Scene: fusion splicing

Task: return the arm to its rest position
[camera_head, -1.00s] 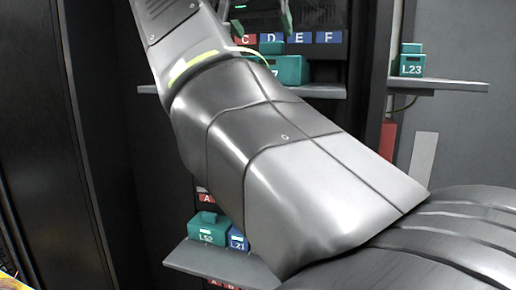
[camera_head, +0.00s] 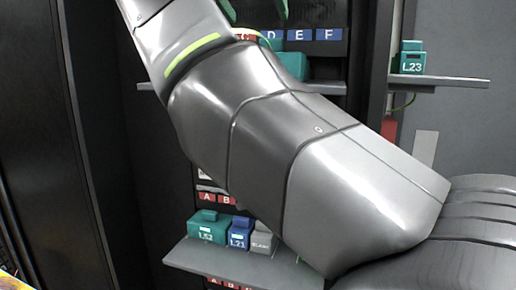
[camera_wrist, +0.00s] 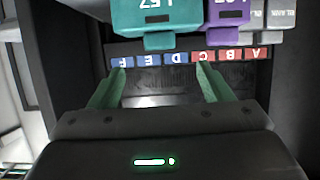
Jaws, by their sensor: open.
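My gripper (camera_wrist: 158,92) shows in the wrist view with two green fingers spread apart and nothing between them. It faces a dark rack panel with a row of lettered labels (camera_wrist: 188,58), which appear upside down. In the head view my arm crosses the picture from lower right to upper left. My gripper is not clearly visible there, being cut off or hidden at the top.
Teal module L57 (camera_wrist: 158,16) and a purple module (camera_wrist: 228,22) sit near the fingers. In the head view, a lower shelf (camera_head: 215,262) holds teal L52 (camera_head: 207,230), blue L21 (camera_head: 239,234) and a grey blank module (camera_head: 263,240). Teal L23 (camera_head: 411,60) stands on a right shelf.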

